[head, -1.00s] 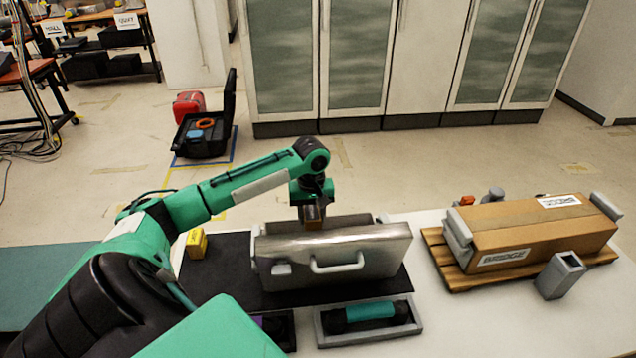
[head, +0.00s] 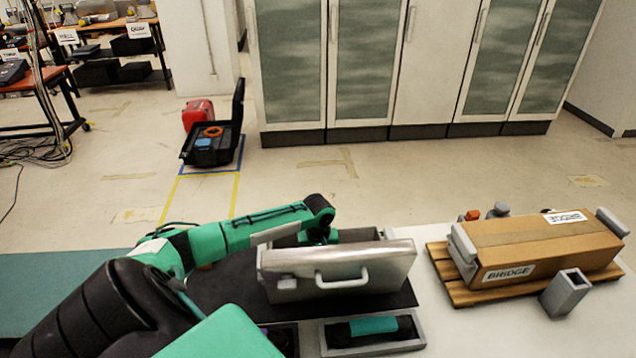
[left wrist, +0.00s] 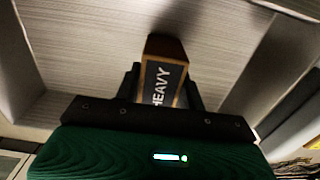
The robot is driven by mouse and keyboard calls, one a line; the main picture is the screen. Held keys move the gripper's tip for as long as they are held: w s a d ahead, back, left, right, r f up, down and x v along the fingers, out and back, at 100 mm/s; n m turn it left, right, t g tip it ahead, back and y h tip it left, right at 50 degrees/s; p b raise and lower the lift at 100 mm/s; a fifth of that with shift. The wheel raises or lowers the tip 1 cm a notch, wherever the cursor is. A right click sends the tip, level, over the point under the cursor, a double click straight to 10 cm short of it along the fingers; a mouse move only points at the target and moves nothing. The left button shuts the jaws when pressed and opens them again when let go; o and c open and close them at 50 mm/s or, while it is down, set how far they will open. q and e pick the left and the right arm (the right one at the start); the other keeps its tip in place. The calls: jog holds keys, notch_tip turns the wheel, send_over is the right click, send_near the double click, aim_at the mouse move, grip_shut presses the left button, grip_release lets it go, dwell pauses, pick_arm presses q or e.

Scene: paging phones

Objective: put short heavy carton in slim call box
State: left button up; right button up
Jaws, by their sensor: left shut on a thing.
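A carton (left wrist: 165,75) with brown edges and a dark HEAVY label is between the fingers of my left gripper (left wrist: 163,92), which is shut on it. In the left wrist view, pale walls surround the carton on several sides and a light surface lies beyond it. In the head view, a silver metal box (head: 392,262) with a front handle stands on a dark mat. It is probably the slim call box. My right gripper is not in view.
A brown BRIDGE carton (head: 540,249) lies on a wooden pallet (head: 445,279) at the right, with a grey open holder (head: 565,295) in front. A grey tray (head: 415,345) with a teal-banded handset (head: 372,326) sits before the silver box. White table is bare between box and pallet.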

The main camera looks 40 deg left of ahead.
pick_arm(q)
jog(key=o, duration=1.2)
jog(key=shift+f, duration=0.1)
jog(key=shift+r, duration=0.3)
notch_tip(320, 180, up, 12)
jog(key=shift+f+b, duration=0.15)
jog(key=shift+b, duration=0.8)
